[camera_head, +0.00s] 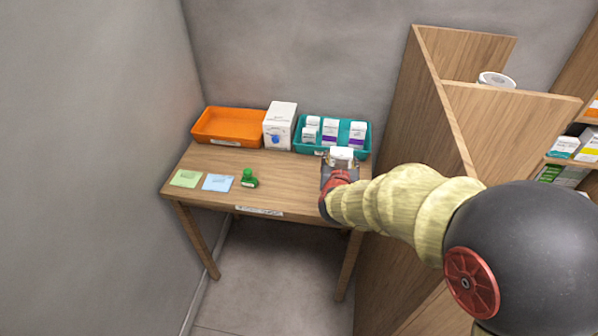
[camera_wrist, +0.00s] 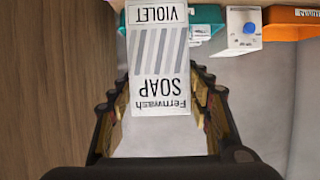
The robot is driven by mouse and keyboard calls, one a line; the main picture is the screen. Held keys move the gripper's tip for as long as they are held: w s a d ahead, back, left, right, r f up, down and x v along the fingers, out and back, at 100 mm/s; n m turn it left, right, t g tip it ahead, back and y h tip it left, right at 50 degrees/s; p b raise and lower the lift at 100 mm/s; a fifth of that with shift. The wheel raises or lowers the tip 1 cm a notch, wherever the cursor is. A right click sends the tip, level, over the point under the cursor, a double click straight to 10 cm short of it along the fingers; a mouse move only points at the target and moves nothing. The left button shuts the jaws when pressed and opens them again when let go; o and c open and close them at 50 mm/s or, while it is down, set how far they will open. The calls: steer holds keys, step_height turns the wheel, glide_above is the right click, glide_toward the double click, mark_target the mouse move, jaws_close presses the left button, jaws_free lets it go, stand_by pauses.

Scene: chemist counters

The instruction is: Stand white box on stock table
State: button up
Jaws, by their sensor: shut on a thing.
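My gripper (camera_head: 340,172) is shut on a white box (camera_head: 342,154) over the right side of the wooden stock table (camera_head: 295,185), just in front of a teal tray. In the wrist view the white box (camera_wrist: 160,85) is between the two fingers of my gripper (camera_wrist: 162,95). Its face has grey stripes and reads "Fernwash SOAP VIOLET", upside down in that view. In the head view my gripper hides the box's lower part, so I cannot tell whether it touches the table.
The teal tray (camera_head: 310,152) holds several white and purple boxes. A larger white carton (camera_head: 280,126) and an orange tray (camera_head: 230,124) stand left of it. Green and blue notes (camera_head: 218,183) and a green stamp-like object (camera_head: 249,178) lie front left. A wooden partition (camera_head: 415,120) rises at right.

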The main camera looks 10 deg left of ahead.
steer(key=shift+w+a+f+b, duration=0.35)
steer(key=shift+a+f+b, duration=0.5)
steer(key=shift+a+f, duration=1.05)
steer(key=shift+w+a+f+b, duration=0.35)
steer(key=shift+a+f+b, duration=0.55)
steer(key=shift+a+f, duration=0.95)
steer(key=shift+w+a+f+b, duration=0.35)
steer(key=shift+a+f+b, duration=0.5)
steer(key=shift+a+f, duration=1)
steer(key=shift+d+f, duration=0.25)
steer(key=shift+f, duration=0.05)
steer(key=shift+f, duration=0.1)
steer(key=o, duration=1.1)
steer(key=shift+c, duration=0.2)
steer(key=shift+o, duration=0.5)
